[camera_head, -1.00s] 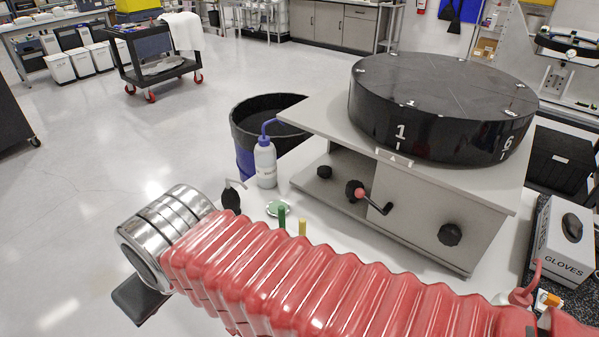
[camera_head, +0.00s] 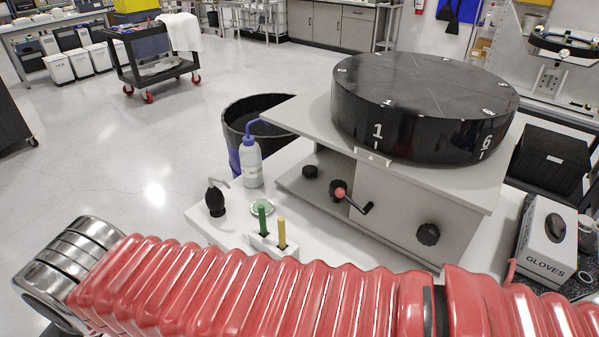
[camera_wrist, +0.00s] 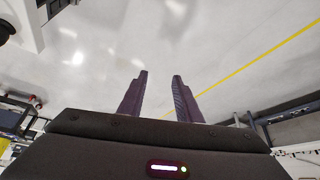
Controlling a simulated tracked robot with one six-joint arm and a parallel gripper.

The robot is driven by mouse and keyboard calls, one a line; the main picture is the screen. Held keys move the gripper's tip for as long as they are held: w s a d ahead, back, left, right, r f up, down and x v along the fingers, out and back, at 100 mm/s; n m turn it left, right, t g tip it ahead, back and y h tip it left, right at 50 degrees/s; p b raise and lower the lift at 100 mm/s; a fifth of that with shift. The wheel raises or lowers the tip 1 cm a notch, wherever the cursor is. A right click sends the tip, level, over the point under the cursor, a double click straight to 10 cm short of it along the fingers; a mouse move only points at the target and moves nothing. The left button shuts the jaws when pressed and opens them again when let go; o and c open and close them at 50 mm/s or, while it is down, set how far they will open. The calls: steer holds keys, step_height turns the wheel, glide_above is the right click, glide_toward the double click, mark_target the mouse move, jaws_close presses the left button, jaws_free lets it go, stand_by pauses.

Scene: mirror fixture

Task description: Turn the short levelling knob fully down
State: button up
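The fixture is a grey stand (camera_head: 470,189) with a black numbered disc (camera_head: 420,110) on top. Two black knobs sit low on it, one at the left (camera_head: 310,171) and one at the right front (camera_head: 428,234). I cannot tell which is the short levelling knob. A crank (camera_head: 352,200) with a red hub sits between them. In the wrist view my gripper (camera_wrist: 161,76) is open, its two dark fingers apart with nothing between them, pointing over bare floor. In the head view its fingers are not seen; my red-sleeved arm crosses the bottom, apart from the knobs.
On the white bench left of the fixture stand a wash bottle (camera_head: 250,162), a black blower bulb (camera_head: 215,198), a small green-rimmed dish (camera_head: 261,207) and a white holder (camera_head: 272,246) with green and yellow sticks. A glove box (camera_head: 548,240) is at right.

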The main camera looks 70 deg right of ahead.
steer(key=shift+o, duration=0.5)
steer(key=shift+o, duration=0.7)
steer(key=shift+d, duration=0.15)
steer(key=o, duration=0.4)
steer(key=d+h, duration=0.1)
steer(key=d, duration=0.3)
steer(key=d+f+n+g+h, duration=0.1)
steer(key=d, duration=0.4)
steer(key=w+d+f+g+h, duration=0.1)
steer(key=d+h, duration=0.1)
steer(key=d, duration=0.2)
steer(key=shift+d+n, duration=0.25)
steer(key=shift+n, duration=0.05)
steer(key=shift+c, duration=0.2)
steer(key=s+d+f+n+g+h, duration=0.2)
steer(key=s+d+n+h, duration=0.1)
steer(key=d, duration=1)
steer(key=s+d+f+n+g+h, duration=0.2)
steer(key=s+d+n, duration=0.3)
steer(key=d, duration=0.9)
steer(key=s+d+f+n+g+h, duration=0.3)
steer(key=s+d+n+g, duration=0.1)
steer(key=d, duration=1)
steer(key=shift+s+d+h, duration=0.2)
steer(key=shift+s+h, duration=0.1)
steer(key=shift+s, duration=0.4)
steer(key=shift+s+d+f, duration=0.2)
steer(key=shift+f, duration=0.05)
